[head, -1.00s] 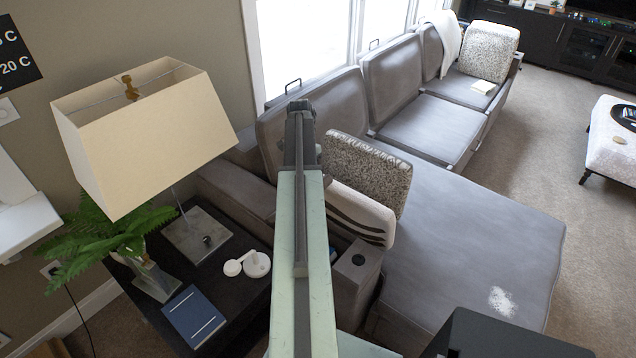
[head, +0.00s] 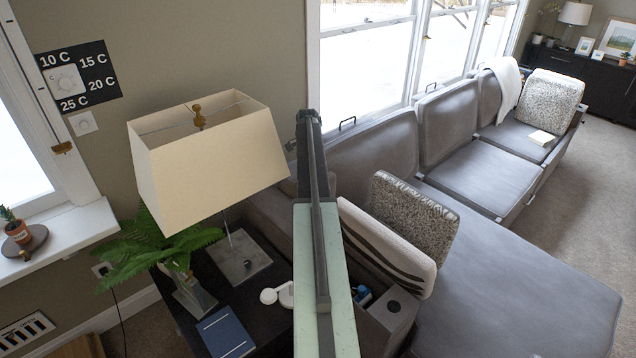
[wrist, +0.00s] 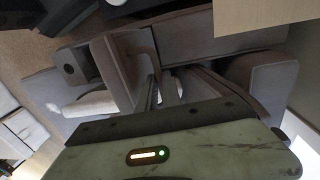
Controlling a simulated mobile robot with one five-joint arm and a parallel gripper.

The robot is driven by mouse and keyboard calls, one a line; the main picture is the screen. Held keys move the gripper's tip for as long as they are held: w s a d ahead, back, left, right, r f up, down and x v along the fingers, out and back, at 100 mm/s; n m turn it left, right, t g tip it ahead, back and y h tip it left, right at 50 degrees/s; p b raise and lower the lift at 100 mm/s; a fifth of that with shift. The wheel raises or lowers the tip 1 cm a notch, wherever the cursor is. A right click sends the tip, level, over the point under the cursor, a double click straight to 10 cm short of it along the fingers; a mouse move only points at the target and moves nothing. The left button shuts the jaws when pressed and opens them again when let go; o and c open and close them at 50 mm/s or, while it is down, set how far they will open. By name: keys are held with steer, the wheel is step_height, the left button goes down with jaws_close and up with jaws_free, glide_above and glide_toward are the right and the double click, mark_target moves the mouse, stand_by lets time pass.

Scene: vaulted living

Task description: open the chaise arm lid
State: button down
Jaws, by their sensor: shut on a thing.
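The chaise arm with its round cup holder (head: 392,306) runs along the left of the chaise, partly hidden by my arm in the head view. A blue item (head: 362,296) shows in an opening behind the cup holder. The chaise arm lid (wrist: 190,36) looks like the grey panel beyond my fingers in the wrist view; it seems raised, but its angle is unclear. My gripper (wrist: 161,91) is shut on the lid's edge, as far as I can tell; the exact contact is dark. In the head view my arm hides the gripper.
A lamp (head: 208,160) and fern (head: 165,250) stand left of my arm, with a blue book (head: 225,333) on the dark side table. Two cushions (head: 412,222) lean right of my arm. The chaise seat (head: 520,280) is clear.

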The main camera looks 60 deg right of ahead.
steer(key=shift+w+f, duration=0.1)
steer(key=shift+w, duration=0.15)
steer(key=c, duration=1.5)
jaws_free()
steer(key=shift+d+f, duration=0.1)
steer(key=shift+d, duration=0.05)
steer(key=r+p, duration=0.8)
steer(key=shift+w, duration=0.3)
steer(key=shift+f, duration=0.1)
